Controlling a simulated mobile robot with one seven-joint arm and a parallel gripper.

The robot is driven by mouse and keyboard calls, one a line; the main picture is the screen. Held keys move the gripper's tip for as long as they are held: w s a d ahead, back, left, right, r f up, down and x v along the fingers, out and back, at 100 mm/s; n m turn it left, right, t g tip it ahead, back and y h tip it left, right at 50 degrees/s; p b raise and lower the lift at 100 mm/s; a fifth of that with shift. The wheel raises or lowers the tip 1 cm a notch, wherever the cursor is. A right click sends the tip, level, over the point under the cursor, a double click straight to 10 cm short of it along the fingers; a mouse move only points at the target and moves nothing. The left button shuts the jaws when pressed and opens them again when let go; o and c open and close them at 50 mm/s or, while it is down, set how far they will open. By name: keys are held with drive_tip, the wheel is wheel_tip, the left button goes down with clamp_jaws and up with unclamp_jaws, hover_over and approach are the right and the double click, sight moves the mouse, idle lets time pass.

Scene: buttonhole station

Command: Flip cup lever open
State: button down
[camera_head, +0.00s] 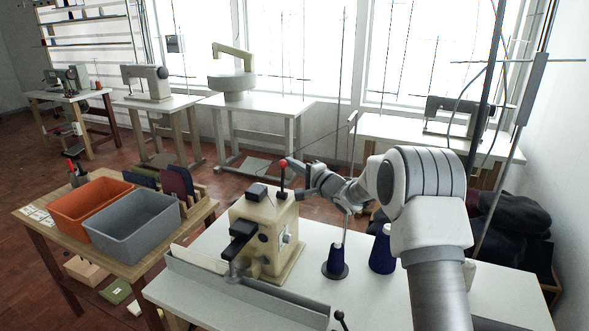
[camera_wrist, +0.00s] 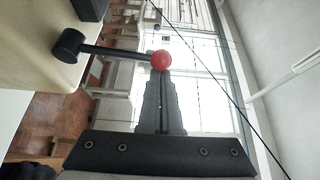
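The cup lever is a dark rod with a red ball knob (camera_head: 283,162) standing upright on top of the cream buttonhole machine (camera_head: 262,220). In the wrist view its black rod (camera_wrist: 110,51) runs sideways to the red ball (camera_wrist: 163,60). My gripper (camera_head: 291,166) is just right of the knob in the head view. In the wrist view the fingers (camera_wrist: 161,73) are together with only a thin line between them, and the ball sits right at their tips. I cannot tell whether tips and ball touch. The ball is not visibly between the fingers.
The machine stands on a white table (camera_head: 375,303) with blue thread cones (camera_head: 335,262) to its right. A wooden table at left holds an orange bin (camera_head: 91,207) and a grey bin (camera_head: 132,225). A small black-knobbed lever (camera_head: 341,317) shows at the front edge.

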drive_tip(key=s+n+y+b, duration=0.1)
drive_tip(key=s+n+b, duration=0.1)
drive_tip(key=b, duration=0.2)
drive_tip(key=s+a+f+n+t+y+b, duration=0.1)
drive_tip(key=s+n+b, duration=0.1)
drive_tip(key=n+b, duration=0.1)
drive_tip(key=s+a+n+y+b, duration=0.1)
drive_tip(key=s+n+b, duration=0.1)
drive_tip(key=b, duration=0.3)
drive_tip(key=shift+a+f+n+t+y, duration=0.15)
drive_tip(key=shift+a+n+t+y, duration=0.1)
drive_tip(key=shift+n+t+y, duration=0.05)
drive_tip(key=shift+s+a+n+y+b, duration=0.15)
drive_tip(key=shift+s+n+y+b, duration=0.25)
drive_tip(key=shift+n+b, duration=0.25)
drive_tip(key=p+v, duration=0.1)
drive_tip(key=v, duration=1.6)
drive_tip(key=shift+d, duration=0.2)
